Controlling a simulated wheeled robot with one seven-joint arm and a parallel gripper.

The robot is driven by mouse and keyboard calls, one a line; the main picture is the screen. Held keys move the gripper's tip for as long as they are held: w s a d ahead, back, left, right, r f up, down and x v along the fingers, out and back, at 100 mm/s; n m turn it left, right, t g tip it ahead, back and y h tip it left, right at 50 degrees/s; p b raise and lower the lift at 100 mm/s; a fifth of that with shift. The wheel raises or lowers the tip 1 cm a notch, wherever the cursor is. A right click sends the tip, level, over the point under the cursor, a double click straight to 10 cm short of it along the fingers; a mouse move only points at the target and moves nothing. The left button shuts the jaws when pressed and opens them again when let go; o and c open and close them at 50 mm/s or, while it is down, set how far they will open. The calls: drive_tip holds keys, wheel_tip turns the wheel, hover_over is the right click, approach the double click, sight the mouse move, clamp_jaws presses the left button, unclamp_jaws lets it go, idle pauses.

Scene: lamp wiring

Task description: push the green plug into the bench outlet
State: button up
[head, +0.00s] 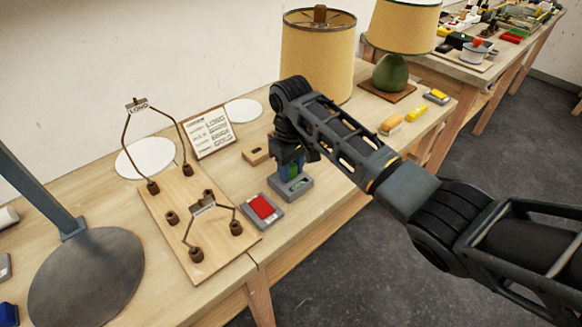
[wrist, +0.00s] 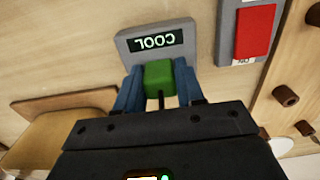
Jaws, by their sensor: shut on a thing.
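The green plug (wrist: 158,78) is held between the two blue fingers of my gripper (wrist: 159,88), with its dark cord running back toward the wrist. In the head view the plug (head: 293,169) is a small green patch under my gripper (head: 290,165). The grey bench outlet (wrist: 180,34) has a dark display reading "COOL" and lies right at the plug's far end. In the head view the outlet (head: 296,190) sits directly below the fingers. The plug's front face is hidden, so I cannot tell whether it is seated in the outlet or just above it.
A red rocker switch on a grey base (head: 262,207) is left of the outlet. A board (head: 172,205) with brown posts and bent wires stands further left. A small wooden block (head: 256,155), an order card (head: 209,132) and a shaded lamp (head: 318,60) are behind.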

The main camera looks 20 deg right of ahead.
drive_tip(key=shift+f, duration=0.2)
drive_tip(key=o, duration=1.1)
drive_tip(key=shift+c, duration=0.2)
drive_tip(key=shift+r, duration=0.1)
